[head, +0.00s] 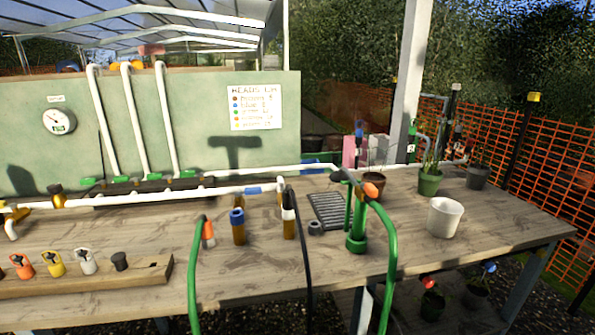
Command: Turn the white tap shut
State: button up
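No fitting is plainly marked as the white tap. A small white fitting (86,262) with a dark part on top stands on a wooden rail at the lower left, between a yellow fitting (55,263) and a black one (120,261); I cannot tell whether it is the tap. Its turn position is too small to read. White pipes (235,190) with green fittings (187,174) run along the back of the bench. A brass fitting (57,196) sits on the pipe at the far left. My gripper is not in view.
The wooden bench (430,260) holds a white pot (444,217), a green plant pot (430,182), a dark grate (333,211) and brown bottles (238,227). Green hoses (193,285) and a black hose (305,270) rise in front. A green panel (200,115) with a gauge stands behind.

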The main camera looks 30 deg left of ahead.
aim_at(280, 180)
jog(key=i, duration=0.5)
jog(key=u, duration=0.9)
